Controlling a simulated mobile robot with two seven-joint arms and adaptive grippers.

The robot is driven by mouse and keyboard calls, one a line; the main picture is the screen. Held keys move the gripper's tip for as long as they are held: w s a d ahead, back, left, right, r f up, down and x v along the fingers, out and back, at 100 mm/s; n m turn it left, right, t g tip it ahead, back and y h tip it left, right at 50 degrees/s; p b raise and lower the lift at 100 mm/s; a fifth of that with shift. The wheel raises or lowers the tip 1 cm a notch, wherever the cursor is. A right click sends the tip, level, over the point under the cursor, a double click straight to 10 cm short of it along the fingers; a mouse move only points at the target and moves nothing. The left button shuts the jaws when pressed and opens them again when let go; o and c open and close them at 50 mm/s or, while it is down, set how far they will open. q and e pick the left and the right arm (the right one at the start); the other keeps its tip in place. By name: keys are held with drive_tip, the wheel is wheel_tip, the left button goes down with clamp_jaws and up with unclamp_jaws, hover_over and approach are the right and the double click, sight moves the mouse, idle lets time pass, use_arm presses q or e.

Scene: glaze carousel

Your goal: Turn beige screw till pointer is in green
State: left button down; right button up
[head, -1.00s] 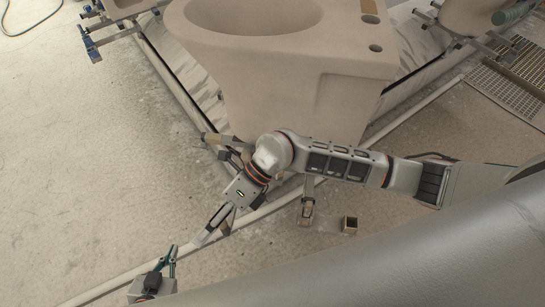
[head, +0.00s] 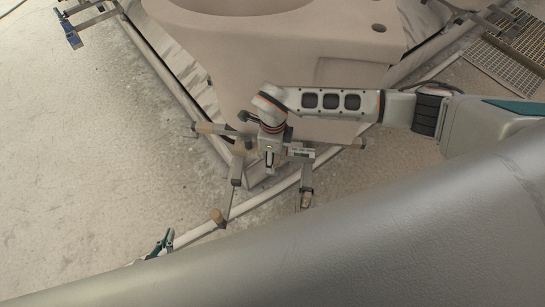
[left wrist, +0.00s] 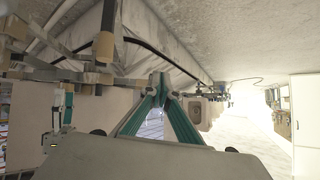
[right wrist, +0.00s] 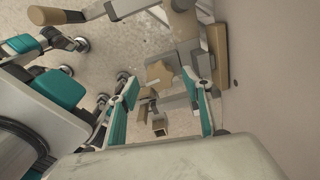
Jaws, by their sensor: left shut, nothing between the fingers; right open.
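A beige star-shaped screw head (right wrist: 158,75) shows in the right wrist view, on a grey metal mount. My right gripper (right wrist: 159,84) is open, with its teal fingers to either side of the screw in the picture; I cannot tell whether they touch it. In the head view the right wrist hides the screw. My left gripper (head: 162,243) is low at the left, away from the mount; its teal fingers are shut and empty in the left wrist view (left wrist: 160,82).
A large beige ceramic basin (head: 300,55) stands directly behind the mount. Bars with tan ends (head: 217,216) stick out around the mount. A small square tube (right wrist: 160,127) lies below the screw in the right wrist view.

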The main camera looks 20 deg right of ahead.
drive_tip(key=shift+f, duration=0.75)
drive_tip(key=shift+c, duration=1.1)
drive_tip(key=c, duration=0.9)
use_arm(q)
drive_tip(key=shift+w+r, duration=0.35)
drive_tip(key=shift+w, duration=0.1)
